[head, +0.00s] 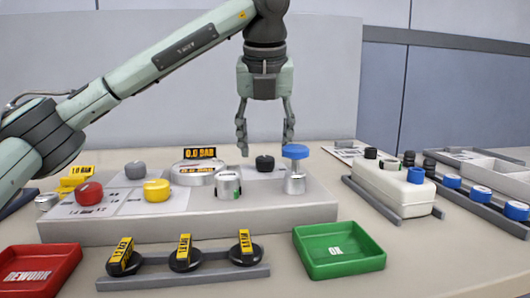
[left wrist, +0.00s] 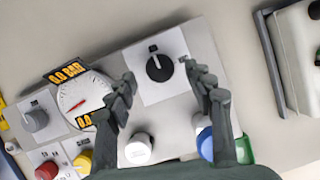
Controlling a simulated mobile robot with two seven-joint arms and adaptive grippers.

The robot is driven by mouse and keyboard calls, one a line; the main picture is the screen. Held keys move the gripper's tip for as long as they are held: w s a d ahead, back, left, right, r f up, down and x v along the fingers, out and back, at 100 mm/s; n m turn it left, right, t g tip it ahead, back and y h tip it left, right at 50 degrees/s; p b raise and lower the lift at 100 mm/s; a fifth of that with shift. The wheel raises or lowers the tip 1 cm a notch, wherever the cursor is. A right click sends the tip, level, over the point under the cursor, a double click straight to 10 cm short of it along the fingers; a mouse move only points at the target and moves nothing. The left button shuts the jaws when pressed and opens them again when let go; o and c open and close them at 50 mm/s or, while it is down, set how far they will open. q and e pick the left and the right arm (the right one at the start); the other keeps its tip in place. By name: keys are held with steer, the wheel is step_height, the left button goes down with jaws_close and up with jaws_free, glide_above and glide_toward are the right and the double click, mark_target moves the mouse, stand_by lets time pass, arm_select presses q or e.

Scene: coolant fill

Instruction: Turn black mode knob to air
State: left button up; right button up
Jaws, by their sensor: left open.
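The black mode knob (head: 265,163) sits on a white plate at the back right of the grey panel (head: 120,232). It also shows in the left wrist view (left wrist: 159,68), with a pale pointer mark on its face. My left gripper (head: 266,150) is open, its two fingers pointing down on either side of the knob in the head view. In the left wrist view the knob lies between and beyond the fingertips (left wrist: 158,80), apart from both. The plate's lettering is too small to read. My right gripper is not in view.
A blue-capped fitting (head: 295,153) stands close to the right finger, and a silver cylinder (head: 228,185) stands in front. The gauge (head: 199,172) reads 0.0 BAR. Red (head: 89,193), yellow (head: 157,190) and grey (head: 135,169) knobs lie left. A green tray (head: 340,250) is at the front.

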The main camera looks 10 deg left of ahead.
arm_select(q)
steer(key=v, duration=0.9)
steer(key=shift+r, duration=0.25)
steer(key=shift+s, duration=0.15)
